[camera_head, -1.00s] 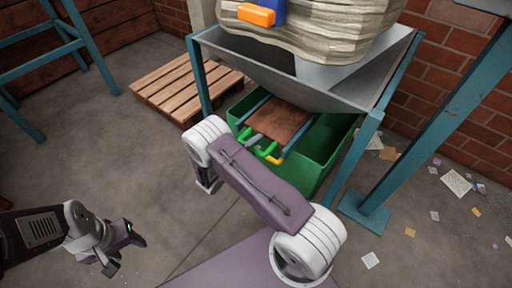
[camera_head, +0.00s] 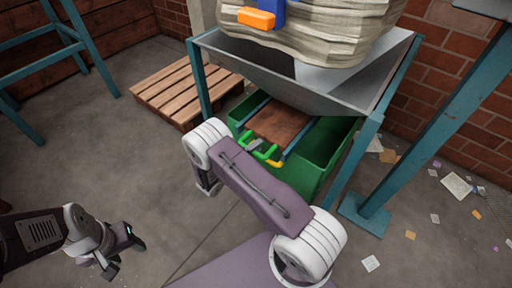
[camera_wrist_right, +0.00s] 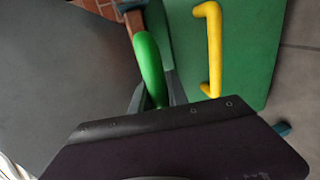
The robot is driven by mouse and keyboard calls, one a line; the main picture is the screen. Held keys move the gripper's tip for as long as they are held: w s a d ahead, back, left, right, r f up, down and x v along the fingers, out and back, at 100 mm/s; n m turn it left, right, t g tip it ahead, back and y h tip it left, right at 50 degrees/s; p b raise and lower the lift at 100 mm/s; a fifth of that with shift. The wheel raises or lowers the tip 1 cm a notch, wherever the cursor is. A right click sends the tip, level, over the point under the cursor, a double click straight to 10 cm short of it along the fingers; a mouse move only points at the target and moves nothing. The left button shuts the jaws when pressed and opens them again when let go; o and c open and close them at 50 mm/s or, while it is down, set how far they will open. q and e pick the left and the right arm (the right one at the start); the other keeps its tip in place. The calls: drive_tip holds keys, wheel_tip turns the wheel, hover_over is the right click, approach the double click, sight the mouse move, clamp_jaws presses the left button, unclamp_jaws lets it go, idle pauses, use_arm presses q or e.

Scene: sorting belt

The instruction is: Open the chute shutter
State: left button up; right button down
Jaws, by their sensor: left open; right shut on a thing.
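The chute shutter (camera_head: 281,122) is a rust-brown plate between blue rails under the metal hopper. Its green handle (camera_head: 264,153) is at the near edge. In the right wrist view the green handle (camera_wrist_right: 150,65) runs between the dark fingers of my right gripper (camera_wrist_right: 156,97), which is shut on it. In the head view my right arm hides most of that gripper. My left gripper (camera_head: 125,250) is open and empty at the lower left, over the floor and far from the shutter.
A green bin (camera_head: 328,155) stands under the hopper (camera_head: 345,85); its yellow handle (camera_wrist_right: 213,45) is beside my right gripper. Blue legs flank the bin. A wooden pallet (camera_head: 180,92) lies behind left. Paper scraps litter the right floor.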

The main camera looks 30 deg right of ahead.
drive_tip(key=shift+a, duration=0.1)
idle(0.8)
use_arm(q)
drive_tip(key=shift+r+p, duration=0.55)
use_arm(e)
drive_tip(key=f+v, duration=0.3)
drive_tip(key=v, duration=1.1)
drive_tip(key=shift+s+a, duration=0.35)
drive_tip(key=shift+a, duration=0.15)
drive_tip(key=c, duration=1.3)
unclamp_jaws()
drive_tip(key=shift+a, duration=0.1)
